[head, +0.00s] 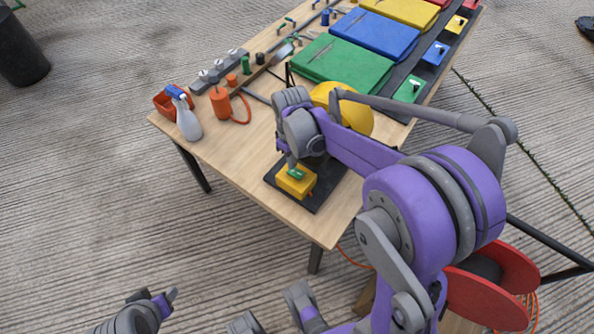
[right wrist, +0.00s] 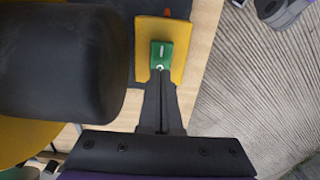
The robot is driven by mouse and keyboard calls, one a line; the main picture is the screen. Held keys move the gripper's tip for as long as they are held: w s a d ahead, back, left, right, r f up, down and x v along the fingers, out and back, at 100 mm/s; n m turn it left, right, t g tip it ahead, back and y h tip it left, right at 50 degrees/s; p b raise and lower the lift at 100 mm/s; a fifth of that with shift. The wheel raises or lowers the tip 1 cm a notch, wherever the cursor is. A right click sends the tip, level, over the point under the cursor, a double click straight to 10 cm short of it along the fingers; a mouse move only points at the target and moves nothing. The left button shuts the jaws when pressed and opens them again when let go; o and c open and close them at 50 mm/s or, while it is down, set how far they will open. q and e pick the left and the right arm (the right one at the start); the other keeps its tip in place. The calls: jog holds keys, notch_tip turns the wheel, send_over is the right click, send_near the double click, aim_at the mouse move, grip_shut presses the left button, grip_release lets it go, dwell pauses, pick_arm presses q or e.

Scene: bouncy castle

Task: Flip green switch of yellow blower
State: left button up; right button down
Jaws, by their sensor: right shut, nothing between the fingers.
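The yellow blower (head: 350,107) stands on a black base on the table, partly hidden behind my right arm. Its yellow switch box (head: 296,185) with the green switch (head: 297,174) is at the near end of that base. In the right wrist view the green switch (right wrist: 162,50) lies on the yellow box (right wrist: 146,38). My right gripper (head: 293,166) is shut and empty, its tips (right wrist: 160,73) at the near edge of the switch; contact is unclear. My left gripper (head: 167,300) is low at the left, away from the table; its jaw state is unclear.
Green (head: 340,62) and blue (head: 374,34) folded pieces lie behind. A dark cylindrical part (right wrist: 62,62) sits close left of my right gripper.

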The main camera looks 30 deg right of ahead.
notch_tip(320, 180, up, 5)
jog(key=p, duration=0.3)
jog(key=shift+r, duration=0.1)
dwell(0.5)
jog(key=s+a+r+m+t+p, duration=0.2)
jog(key=s+a+r+p, duration=0.1)
jog(key=s+r, duration=0.3)
jog(key=s+a+r+m+t+p, duration=0.2)
jog(key=s+r+p, duration=0.3)
jog(key=s, duration=0.4)
jog(key=shift+s+a+r+m+t, duration=0.2)
jog(key=shift+a+r+m+t, duration=0.15)
jog(key=shift+a+t, duration=0.45)
